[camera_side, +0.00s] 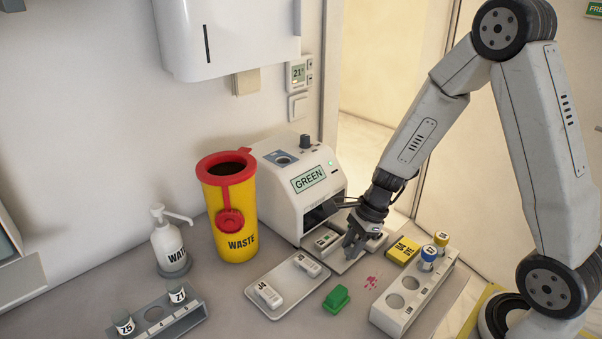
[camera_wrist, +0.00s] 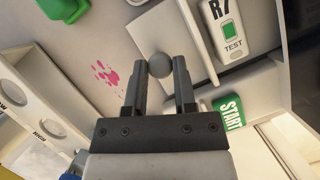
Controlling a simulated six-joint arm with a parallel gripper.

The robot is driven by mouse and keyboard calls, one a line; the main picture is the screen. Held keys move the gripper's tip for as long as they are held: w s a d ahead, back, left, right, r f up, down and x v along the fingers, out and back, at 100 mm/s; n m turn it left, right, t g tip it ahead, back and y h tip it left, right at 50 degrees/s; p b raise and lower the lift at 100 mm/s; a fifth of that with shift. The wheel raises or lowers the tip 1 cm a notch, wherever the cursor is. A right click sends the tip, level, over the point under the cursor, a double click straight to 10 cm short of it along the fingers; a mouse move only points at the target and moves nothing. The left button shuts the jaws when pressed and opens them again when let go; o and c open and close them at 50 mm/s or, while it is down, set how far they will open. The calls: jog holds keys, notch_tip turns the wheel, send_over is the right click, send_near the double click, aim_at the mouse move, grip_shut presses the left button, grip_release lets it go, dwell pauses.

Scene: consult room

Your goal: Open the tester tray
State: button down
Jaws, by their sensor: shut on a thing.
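The tester (camera_side: 290,190) is a white machine with a "GREEN" display and a dark front slot. Its pale tray (camera_side: 343,265) sticks out at the front, with a white cassette (camera_side: 327,240) on it. In the wrist view the cassette (camera_wrist: 231,32) reads "R7" and "TEST". The tray's round grey knob (camera_wrist: 159,65) lies between my fingertips. My gripper (camera_side: 352,246) points down at the tray's front and is shut on the knob. In the side view my fingers hide the knob.
A green block (camera_side: 336,298) and a plate (camera_side: 262,273) with two cassettes lie in front. A white rack (camera_side: 408,304) with vials and a yellow box (camera_side: 402,250) stand right. A waste bin (camera_side: 236,245) and bottle (camera_side: 168,242) stand left. A pink stain marks the table.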

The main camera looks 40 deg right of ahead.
jog(key=shift+s, duration=1.85)
jog(key=shift+c, duration=2.1)
grip_release()
jog(key=shift+r, duration=0.2)
jog(key=v, duration=0.7)
jog(key=shift+d+r, duration=0.15)
jog(key=shift+r, duration=0.05)
